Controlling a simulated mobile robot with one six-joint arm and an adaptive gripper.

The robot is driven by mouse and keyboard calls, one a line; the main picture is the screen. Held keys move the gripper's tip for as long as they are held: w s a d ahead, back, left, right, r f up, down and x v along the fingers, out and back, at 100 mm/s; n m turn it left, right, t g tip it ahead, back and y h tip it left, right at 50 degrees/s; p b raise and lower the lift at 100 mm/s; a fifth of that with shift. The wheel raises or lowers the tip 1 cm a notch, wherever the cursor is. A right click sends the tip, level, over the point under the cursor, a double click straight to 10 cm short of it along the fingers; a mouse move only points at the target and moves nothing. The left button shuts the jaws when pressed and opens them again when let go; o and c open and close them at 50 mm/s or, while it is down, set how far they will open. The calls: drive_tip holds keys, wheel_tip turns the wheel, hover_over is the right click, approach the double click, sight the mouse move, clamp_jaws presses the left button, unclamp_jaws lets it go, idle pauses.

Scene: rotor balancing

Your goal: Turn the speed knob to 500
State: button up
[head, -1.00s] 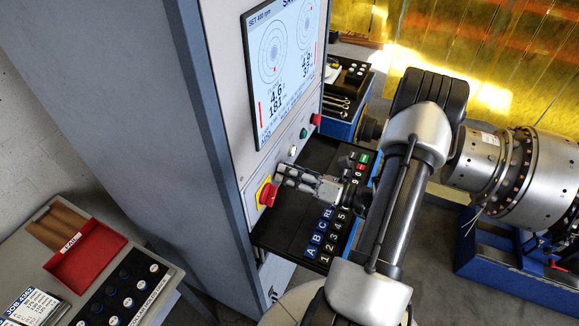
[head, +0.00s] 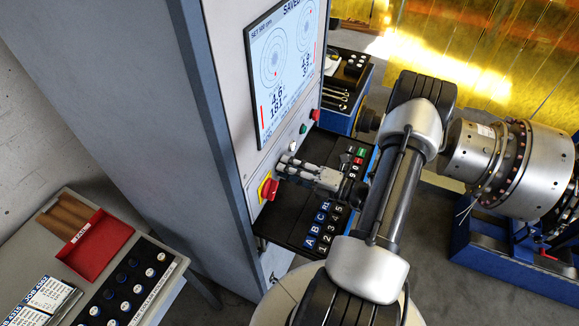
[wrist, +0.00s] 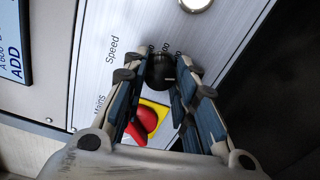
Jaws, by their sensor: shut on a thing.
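The black speed knob (wrist: 161,72) shows in the wrist view on the pale panel, beside the printed word "Speed". My gripper (wrist: 159,82) is shut on it, with one finger on each side. The knob's pointer and part of the scale are hidden, so its exact angle cannot be told. In the head view my gripper (head: 283,167) reaches the cabinet front just above the red and yellow mains switch, and its fingers hide the knob. The cabinet screen (head: 285,75) has a small line at its top left that appears to read SET 500 rpm.
The mains switch (head: 267,189) sits close to my fingers, and also shows in the wrist view (wrist: 146,119). A black keyboard shelf (head: 287,232) juts out below my gripper. A rotor (head: 528,165) stands at right. A side table (head: 172,258) with a red tray (head: 97,243) is at lower left.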

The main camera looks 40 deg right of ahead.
idle(0.4)
drive_tip(key=o, duration=1.1)
drive_tip(key=v, duration=1.2)
drive_tip(key=shift+a, duration=0.15)
